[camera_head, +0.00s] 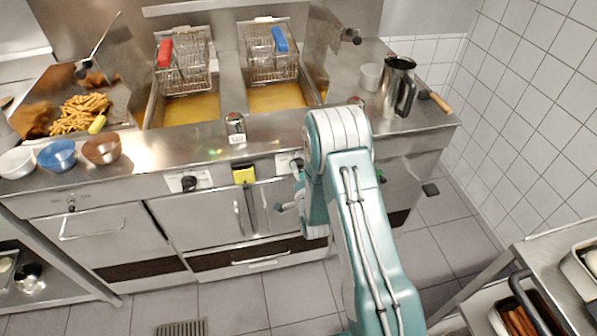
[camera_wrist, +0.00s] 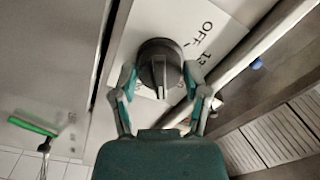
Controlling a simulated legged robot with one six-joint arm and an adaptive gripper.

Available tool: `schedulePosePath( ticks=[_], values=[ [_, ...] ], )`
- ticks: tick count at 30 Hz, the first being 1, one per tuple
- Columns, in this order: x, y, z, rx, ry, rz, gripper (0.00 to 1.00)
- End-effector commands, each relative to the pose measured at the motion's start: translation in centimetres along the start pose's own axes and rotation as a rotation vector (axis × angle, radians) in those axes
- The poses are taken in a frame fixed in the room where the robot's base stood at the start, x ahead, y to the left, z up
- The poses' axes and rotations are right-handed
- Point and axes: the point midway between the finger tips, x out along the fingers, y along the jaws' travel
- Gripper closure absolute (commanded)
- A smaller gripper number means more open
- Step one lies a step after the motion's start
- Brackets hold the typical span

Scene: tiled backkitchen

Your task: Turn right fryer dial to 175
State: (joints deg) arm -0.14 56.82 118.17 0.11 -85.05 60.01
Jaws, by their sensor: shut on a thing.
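The right fryer dial (camera_wrist: 160,66) is a dark round knob on a white label plate (camera_wrist: 215,35) in the wrist view. My gripper (camera_wrist: 160,80) has one finger on each side of the dial and is shut on it. The label shows "OFF" and part of a number to the dial's upper right; the rest is hidden or cut off. A pale line runs along the knob's grip, but I cannot tell which mark it meets. In the head view, my arm largely covers this dial. The left fryer dial (camera_head: 189,183) is uncovered there.
Two fryer baskets, one red-handled (camera_head: 165,53) and one blue-handled (camera_head: 279,39), hang over the oil. A metal jug (camera_head: 397,86) stands at right. A trolley (camera_head: 545,260) is at lower right.

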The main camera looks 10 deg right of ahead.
Motion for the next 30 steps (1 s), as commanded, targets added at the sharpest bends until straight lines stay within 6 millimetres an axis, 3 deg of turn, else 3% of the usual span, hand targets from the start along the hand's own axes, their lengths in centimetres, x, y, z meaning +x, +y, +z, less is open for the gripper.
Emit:
schedulePosePath(
  ticks=[9, 10, 12, 25, 30],
  values=[
    [0.0, 0.3, 0.1, 0.001, -0.004, 0.008, 0.88],
    [0.0, 0.3, 0.1, 0.000, -0.004, 0.008, 0.32],
    [-0.1, 0.2, 0.1, 0.000, -0.004, 0.007, 0.05],
    [-0.2, 0.1, 0.0, 0.000, -0.001, 0.002, 0.05],
    [-2.0, 0.1, 0.1, 0.000, -0.002, 0.004, 0.05]
  ],
)
